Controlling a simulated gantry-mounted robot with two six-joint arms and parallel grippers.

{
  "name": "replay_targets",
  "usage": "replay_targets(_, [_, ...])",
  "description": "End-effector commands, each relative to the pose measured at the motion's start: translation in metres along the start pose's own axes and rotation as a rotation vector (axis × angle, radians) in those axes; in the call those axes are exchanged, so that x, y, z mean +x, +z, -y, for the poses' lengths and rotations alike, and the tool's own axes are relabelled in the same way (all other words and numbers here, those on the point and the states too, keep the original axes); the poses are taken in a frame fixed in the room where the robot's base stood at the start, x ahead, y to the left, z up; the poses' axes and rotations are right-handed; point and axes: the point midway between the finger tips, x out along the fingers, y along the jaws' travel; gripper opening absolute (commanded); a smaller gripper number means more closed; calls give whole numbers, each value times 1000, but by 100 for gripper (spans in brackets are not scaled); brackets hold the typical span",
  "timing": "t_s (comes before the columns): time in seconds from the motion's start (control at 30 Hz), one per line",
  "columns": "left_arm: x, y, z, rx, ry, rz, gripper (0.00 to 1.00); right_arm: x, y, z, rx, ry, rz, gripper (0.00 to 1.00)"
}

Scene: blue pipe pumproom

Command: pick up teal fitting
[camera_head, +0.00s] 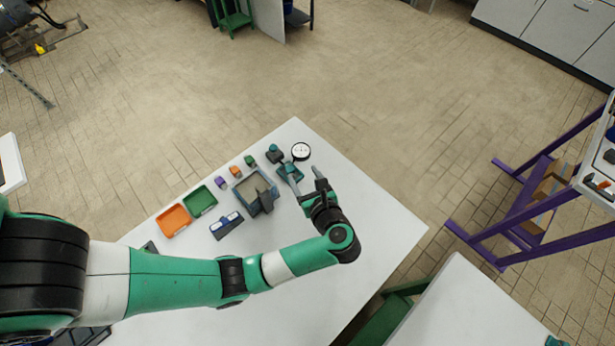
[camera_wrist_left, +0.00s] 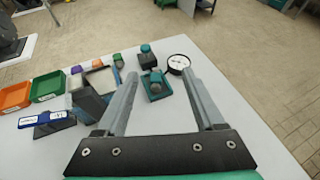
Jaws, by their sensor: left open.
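Two small teal-and-dark pieces lie near the table's far corner, and I cannot tell for sure which is the teal fitting. One (camera_head: 274,153) stands on the bare table and shows in the left wrist view too (camera_wrist_left: 146,57). The other (camera_wrist_left: 156,79) sits in a small teal square tray (camera_wrist_left: 151,97), partly behind my finger in the head view. My left gripper (camera_head: 300,171) is open and empty above the table, its fingers (camera_wrist_left: 160,76) framing the tray piece in the wrist view, with the bare-table piece beyond. No right gripper shows.
A round white dial gauge (camera_head: 300,151) lies right of the pieces. To the left are an open grey box (camera_head: 243,199), a green bin (camera_head: 200,200), an orange bin (camera_head: 173,220) and small coloured blocks. The white table (camera_head: 385,235) is clear on the right.

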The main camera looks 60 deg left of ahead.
Motion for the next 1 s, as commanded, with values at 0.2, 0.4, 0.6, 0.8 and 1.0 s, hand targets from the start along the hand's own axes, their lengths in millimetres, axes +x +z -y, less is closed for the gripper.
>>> replay_targets(0.2, [24,-74,-19,68,-4,11,70,-44,40,0,0,0,-2,0])
replay_targets(0.4, [25,-70,-18,67,-6,12,70,-42,38,0,0,0,-3,0])
replay_targets(0.6, [60,-71,-18,64,-2,13,70,-48,44,0,0,0,-2,0])
replay_targets(0.8, [86,-70,-17,64,-5,12,70,-52,47,0,0,0,-2,0])
replay_targets(1.0, [94,-70,-16,64,-6,12,70,-54,50,0,0,0,-1,0])
